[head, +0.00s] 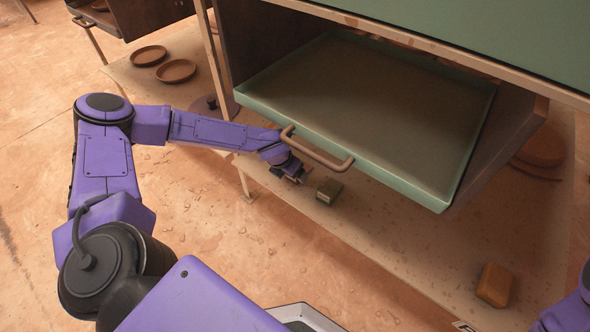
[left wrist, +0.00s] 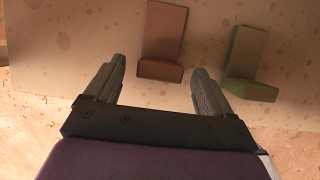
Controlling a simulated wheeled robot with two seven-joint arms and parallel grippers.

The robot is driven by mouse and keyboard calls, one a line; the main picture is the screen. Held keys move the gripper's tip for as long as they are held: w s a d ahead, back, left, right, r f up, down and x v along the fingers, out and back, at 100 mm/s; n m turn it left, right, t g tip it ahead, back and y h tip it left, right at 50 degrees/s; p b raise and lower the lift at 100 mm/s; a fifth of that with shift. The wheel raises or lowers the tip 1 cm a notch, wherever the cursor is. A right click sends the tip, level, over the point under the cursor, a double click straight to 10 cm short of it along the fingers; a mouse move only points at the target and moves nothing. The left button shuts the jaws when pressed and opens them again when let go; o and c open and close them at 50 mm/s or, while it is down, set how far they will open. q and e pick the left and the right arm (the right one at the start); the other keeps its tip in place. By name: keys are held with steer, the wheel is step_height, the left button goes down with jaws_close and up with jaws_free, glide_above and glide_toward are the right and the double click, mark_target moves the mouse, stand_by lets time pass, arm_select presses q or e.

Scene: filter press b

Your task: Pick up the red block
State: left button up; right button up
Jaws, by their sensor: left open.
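The red block (left wrist: 166,30), reddish-brown, lies on a pale, spotted shelf in the left wrist view. Its near end shows between and just beyond the fingertips of my left gripper (left wrist: 158,68). The gripper is open, and neither finger visibly touches the block. In the head view, my left gripper (head: 297,176) is low beside the drawer handle, and I cannot make out the red block there; the gripper seems to hide it. My right gripper is out of view.
A green block (left wrist: 246,62) lies right of the right finger; it looks olive in the head view (head: 328,190). An orange-brown block (head: 494,285) lies farther right. The open green drawer (head: 370,110) with its handle (head: 318,150) overhangs the shelf. Brown dishes (head: 176,70) sit back left.

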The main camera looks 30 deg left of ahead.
arm_select(q)
steer(key=shift+s+x, duration=0.2)
steer(key=shift+x, duration=0.95)
arm_select(e)
steer(key=shift+f, duration=0.45)
arm_select(q)
steer(key=c, duration=1.1)
